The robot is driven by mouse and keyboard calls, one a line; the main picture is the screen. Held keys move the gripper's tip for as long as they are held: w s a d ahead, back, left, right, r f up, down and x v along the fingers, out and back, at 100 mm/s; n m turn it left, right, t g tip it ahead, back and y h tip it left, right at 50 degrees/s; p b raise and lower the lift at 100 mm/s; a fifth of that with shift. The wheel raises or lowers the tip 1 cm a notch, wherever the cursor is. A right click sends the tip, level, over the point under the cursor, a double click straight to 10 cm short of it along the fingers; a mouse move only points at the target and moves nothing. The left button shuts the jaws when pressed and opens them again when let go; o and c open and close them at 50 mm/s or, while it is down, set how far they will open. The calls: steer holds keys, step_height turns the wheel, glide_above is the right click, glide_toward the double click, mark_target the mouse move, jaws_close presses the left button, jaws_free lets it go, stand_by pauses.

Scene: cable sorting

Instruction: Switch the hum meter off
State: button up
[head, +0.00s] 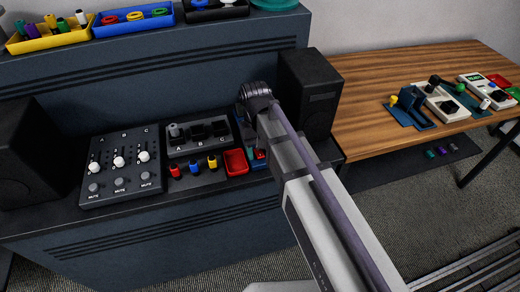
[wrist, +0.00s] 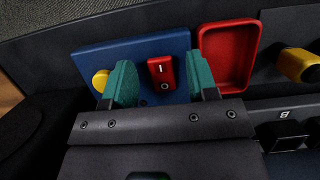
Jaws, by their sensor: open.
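A blue panel (wrist: 140,51) in the wrist view carries a red rocker switch (wrist: 161,73) marked I and O and a round yellow knob (wrist: 100,81). It appears to be the hum meter, though I see no label naming it. My gripper (wrist: 163,82) is open, with one teal finger to each side of the red switch and nothing held. I cannot tell whether the fingers touch the panel, or which half of the rocker is pressed. In the head view my arm hides most of the panel.
A red tray (wrist: 229,55) lies right beside the panel; it also shows in the head view (head: 236,162). A black speaker (head: 310,92) stands close behind my gripper. A slider mixer (head: 122,168) and socket block (head: 199,135) sit to the left.

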steer(key=p+v, duration=1)
steer(key=shift+r, duration=0.4)
steer(key=shift+w, duration=0.1)
steer(key=s+d+m+t, duration=0.1)
steer(key=s+d, duration=0.3)
steer(key=d, duration=0.4)
steer(key=s+d+m+t, duration=0.1)
steer(key=s+d+t, duration=0.1)
steer(key=s+d, duration=0.3)
steer(key=d, duration=0.2)
steer(key=shift+d+f+m+y, duration=0.4)
